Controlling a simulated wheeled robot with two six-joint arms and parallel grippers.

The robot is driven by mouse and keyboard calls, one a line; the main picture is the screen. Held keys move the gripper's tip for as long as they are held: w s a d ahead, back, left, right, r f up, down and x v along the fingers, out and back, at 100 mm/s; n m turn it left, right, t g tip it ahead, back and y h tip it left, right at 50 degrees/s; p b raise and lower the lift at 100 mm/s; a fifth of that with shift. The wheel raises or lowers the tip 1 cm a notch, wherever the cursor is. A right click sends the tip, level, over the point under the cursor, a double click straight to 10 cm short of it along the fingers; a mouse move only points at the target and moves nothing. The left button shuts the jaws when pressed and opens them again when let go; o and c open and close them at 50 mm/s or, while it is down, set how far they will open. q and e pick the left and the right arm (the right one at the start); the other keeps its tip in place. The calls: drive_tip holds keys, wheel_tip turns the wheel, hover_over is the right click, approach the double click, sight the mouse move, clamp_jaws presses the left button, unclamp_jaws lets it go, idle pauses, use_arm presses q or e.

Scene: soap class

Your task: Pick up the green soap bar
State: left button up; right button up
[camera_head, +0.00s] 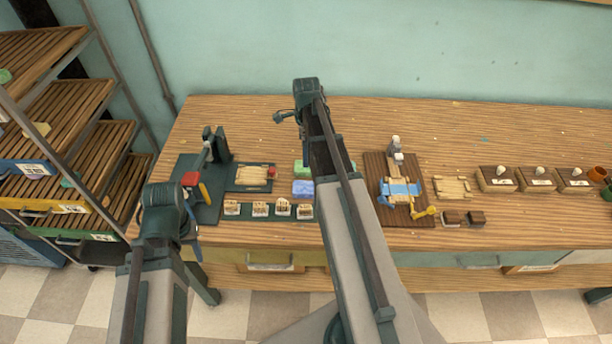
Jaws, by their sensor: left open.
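A green soap bar (301,167) lies on the bench near its middle. My right arm (342,205) crosses in front and hides part of it; a bit of green also shows right of the arm. A blue-lilac bar (302,187) lies just in front of the green one. My left gripper (193,245) is at the front left edge of the bench, mostly hidden by its own arm, open and well apart from the green bar. My right arm reaches over the bench; whether its jaws are open is not clear.
A dark press (207,165) with red and yellow parts stands left. A wooden tray (252,176) and a strip of small blocks (268,212) lie beside the bars. A brown board (377,170) with a blue piece is right. Shelves (62,103) stand far left. The back bench is clear.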

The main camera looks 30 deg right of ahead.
use_arm(q)
drive_tip(key=shift+f, duration=0.5)
use_arm(e)
drive_tip(key=shift+f, duration=0.5)
use_arm(q)
drive_tip(key=shift+f, duration=0.1)
use_arm(e)
drive_tip(key=shift+f, duration=0.15)
wheel_tip(320, 180, down, 5)
drive_tip(key=b, duration=0.5)
drive_tip(key=shift+s+a, duration=0.1)
use_arm(q)
wheel_tip(320, 180, down, 5)
use_arm(e)
drive_tip(key=c, duration=1.5)
